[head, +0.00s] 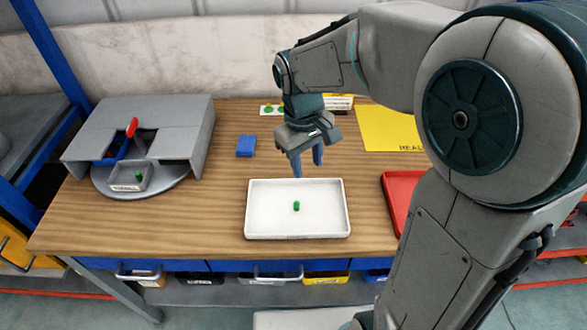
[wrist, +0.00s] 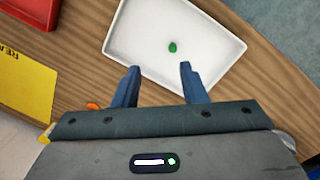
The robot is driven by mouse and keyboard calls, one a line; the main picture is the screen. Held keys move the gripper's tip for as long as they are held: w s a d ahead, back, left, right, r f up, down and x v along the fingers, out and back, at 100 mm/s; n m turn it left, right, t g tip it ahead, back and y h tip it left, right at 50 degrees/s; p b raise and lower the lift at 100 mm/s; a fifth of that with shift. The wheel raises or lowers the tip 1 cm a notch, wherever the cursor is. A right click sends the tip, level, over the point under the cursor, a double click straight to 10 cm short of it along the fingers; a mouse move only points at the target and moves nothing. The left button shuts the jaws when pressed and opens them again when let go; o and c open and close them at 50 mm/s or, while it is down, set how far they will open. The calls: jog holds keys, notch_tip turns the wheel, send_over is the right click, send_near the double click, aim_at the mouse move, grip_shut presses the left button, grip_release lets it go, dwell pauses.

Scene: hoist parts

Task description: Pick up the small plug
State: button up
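The small green plug (head: 296,206) lies in the white tray (head: 262,226) near the front of the table. It also shows in the wrist view (wrist: 172,47), inside the tray (wrist: 125,42) and beyond my fingertips. My gripper (head: 307,168) is above the table, behind the tray's far edge. In the wrist view my gripper (wrist: 159,68) has its two blue fingers well apart with nothing between them. The plug is apart from the fingers, and nothing covers it.
A grey stand (head: 185,120) with a round base and a red lever is at the left. A blue block (head: 246,146) lies behind the tray. A red tray (head: 392,187) and yellow sheet (head: 385,128) are at the right. The wood (head: 215,215) left of the white tray is clear.

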jog(key=w+a+f+n, duration=0.1)
jog(key=w+a+n, duration=0.1)
jog(key=a, duration=0.2)
jog(key=g, duration=0.1)
send_over(297, 205)
jog(key=w+a, duration=0.1)
jog(key=w, duration=0.1)
jog(key=f, duration=0.8)
jog(key=shift+s+f+p, duration=0.2)
jog(key=shift+f+p, duration=0.15)
jog(key=shift+p, duration=0.05)
jog(key=shift+s+d+f+p, duration=0.1)
jog(key=shift+s+f+p, duration=0.05)
jog(key=shift+f, duration=0.75)
jog(key=shift+s+d+f+p, duration=0.15)
jog(key=shift+s+f+p, duration=0.05)
jog(key=shift+f, duration=0.7)
jog(key=shift+s+d+f+p, duration=0.1)
jog(key=shift+s+f+p, duration=0.05)
jog(key=shift+f, duration=0.75)
grip_shut()
